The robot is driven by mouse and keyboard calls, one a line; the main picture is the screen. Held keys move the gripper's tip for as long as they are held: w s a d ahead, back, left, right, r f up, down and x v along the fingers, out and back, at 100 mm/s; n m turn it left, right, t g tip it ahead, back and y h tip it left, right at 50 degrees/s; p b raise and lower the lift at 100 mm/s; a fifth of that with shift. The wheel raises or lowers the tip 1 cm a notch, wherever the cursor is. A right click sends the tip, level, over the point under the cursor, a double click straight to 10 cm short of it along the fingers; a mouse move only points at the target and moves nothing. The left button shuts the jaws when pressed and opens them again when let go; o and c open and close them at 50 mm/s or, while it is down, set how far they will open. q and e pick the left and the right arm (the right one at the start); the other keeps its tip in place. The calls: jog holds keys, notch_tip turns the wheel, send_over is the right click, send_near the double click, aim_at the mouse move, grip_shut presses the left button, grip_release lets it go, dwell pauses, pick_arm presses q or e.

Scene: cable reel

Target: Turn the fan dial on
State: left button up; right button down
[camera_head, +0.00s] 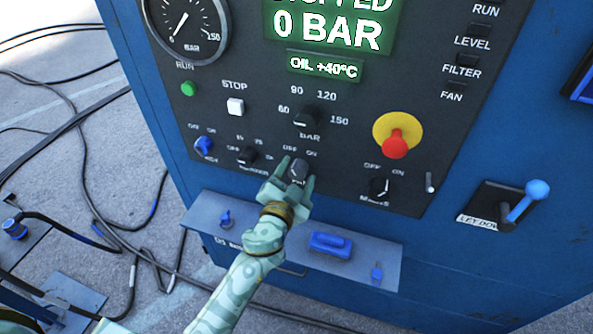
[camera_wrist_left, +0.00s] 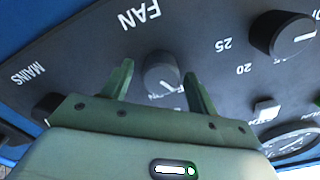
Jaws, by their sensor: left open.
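The fan dial (camera_head: 298,170) is a dark round knob low on the black control panel, with OFF and ON printed above it. In the left wrist view the same dial (camera_wrist_left: 162,74) shows beside a large FAN label. My left gripper (camera_head: 295,172) is open, its two pale green fingers on either side of the dial. In the left wrist view the gripper (camera_wrist_left: 160,82) shows gaps between each finger and the dial. I cannot clearly read the dial's pointer. My right gripper is not in view.
Nearby are the mains dial (camera_head: 379,187), a BAR dial (camera_head: 307,117), a small dark knob (camera_head: 247,156), a blue key-like switch (camera_head: 205,145) and a red emergency button (camera_head: 396,144). A grey-blue ledge (camera_head: 385,262) juts out below. Cables (camera_head: 150,190) lie on the floor at left.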

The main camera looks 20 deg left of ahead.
pick_arm(q)
jog(key=c, duration=1)
jog(key=shift+m, duration=1.1)
jog(key=m, duration=0.3)
jog(key=shift+f, duration=0.1)
jog(key=m, duration=0.3)
jog(key=shift+f+m, duration=0.1)
jog(key=shift+m, duration=1.8)
